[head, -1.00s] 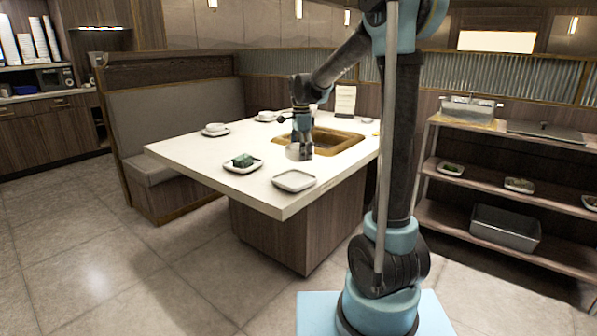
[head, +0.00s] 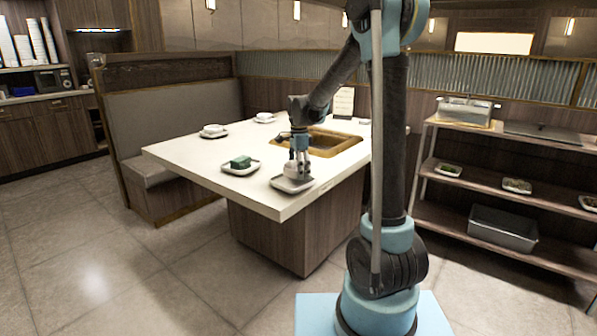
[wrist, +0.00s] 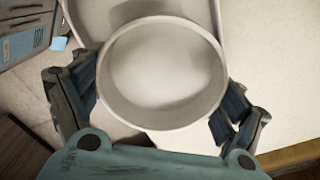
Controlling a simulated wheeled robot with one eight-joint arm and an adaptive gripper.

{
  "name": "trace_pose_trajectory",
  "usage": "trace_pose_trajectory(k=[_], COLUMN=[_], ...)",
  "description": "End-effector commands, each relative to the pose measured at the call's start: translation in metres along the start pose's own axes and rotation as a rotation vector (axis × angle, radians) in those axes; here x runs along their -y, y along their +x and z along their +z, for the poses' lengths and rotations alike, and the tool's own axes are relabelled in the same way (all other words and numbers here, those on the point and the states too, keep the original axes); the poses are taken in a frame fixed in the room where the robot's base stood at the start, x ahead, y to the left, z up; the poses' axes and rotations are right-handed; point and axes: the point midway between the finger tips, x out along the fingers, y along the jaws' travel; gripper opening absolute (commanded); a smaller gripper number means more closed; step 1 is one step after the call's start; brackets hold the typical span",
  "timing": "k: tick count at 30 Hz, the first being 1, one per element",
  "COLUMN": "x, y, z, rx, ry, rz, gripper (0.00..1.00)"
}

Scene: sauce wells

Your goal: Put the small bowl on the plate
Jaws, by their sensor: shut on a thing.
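The small bowl (wrist: 160,72) is round, white and empty, and fills the middle of the wrist view. My gripper (wrist: 160,100) is shut on it, with a finger on either side. In the head view my gripper (head: 299,169) points down over the near right part of the table. There the bowl is small and partly covered by the fingers. The plate (head: 290,187) is pale with a raised rim and lies beneath the bowl near the table's front corner. In the wrist view the plate (wrist: 82,22) shows behind the bowl. I cannot tell whether bowl and plate touch.
Left of the plate, another plate (head: 229,171) holds a green block (head: 240,162). Cups on saucers (head: 213,131) stand farther back on the white table (head: 190,158). A wood-framed well (head: 345,148) is sunk behind my gripper. A shelf rack (head: 470,183) stands at the right.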

Motion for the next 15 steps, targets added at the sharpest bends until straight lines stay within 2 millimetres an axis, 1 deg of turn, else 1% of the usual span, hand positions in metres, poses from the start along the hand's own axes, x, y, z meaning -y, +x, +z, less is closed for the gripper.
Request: trace_pose_trajectory(k=[1,2,15], x=[0.0002,0.0001,0.0], y=[0.0002,0.0001,-0.0011], z=[-0.0001,-0.0001,-0.0004], rx=[0.0,0.0,0.0], ry=[0.0,0.0,0.001], rz=[0.0,0.0,0.0], gripper=[0.95,1.0,1.0])
